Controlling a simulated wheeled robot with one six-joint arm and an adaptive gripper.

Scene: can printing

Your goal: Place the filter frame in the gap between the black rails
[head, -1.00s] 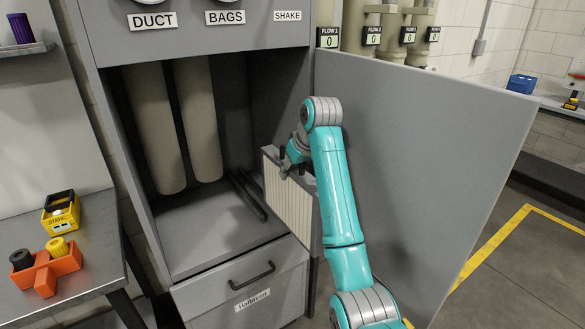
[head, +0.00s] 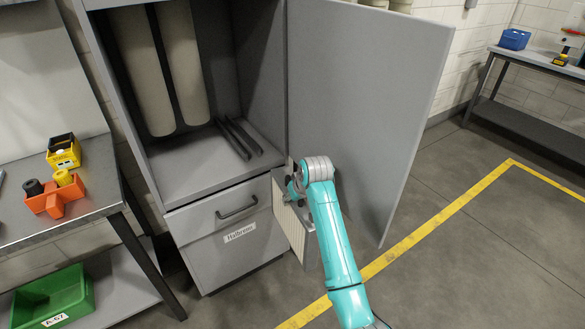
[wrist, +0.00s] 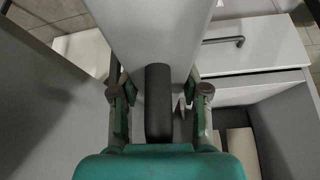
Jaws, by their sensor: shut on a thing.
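The filter frame (head: 289,217) is a pale pleated panel with a grey rim, held roughly upright outside the cabinet, in front of the right end of its drawer. My gripper (head: 299,188) is shut on it near its upper part. In the wrist view, my gripper's green fingers (wrist: 160,98) close on either side of a black handle (wrist: 158,85) on the frame's grey side (wrist: 152,35). The two black rails (head: 239,138) lie on the cabinet floor, with a narrow gap between them. They are up and to the left of the frame, apart from it.
Two beige filter tubes (head: 178,65) hang inside the open cabinet, left of the rails. The open grey door (head: 365,100) stands right behind my arm. The drawer (head: 205,213) with its black handle is below the opening. A workbench (head: 88,205) stands left.

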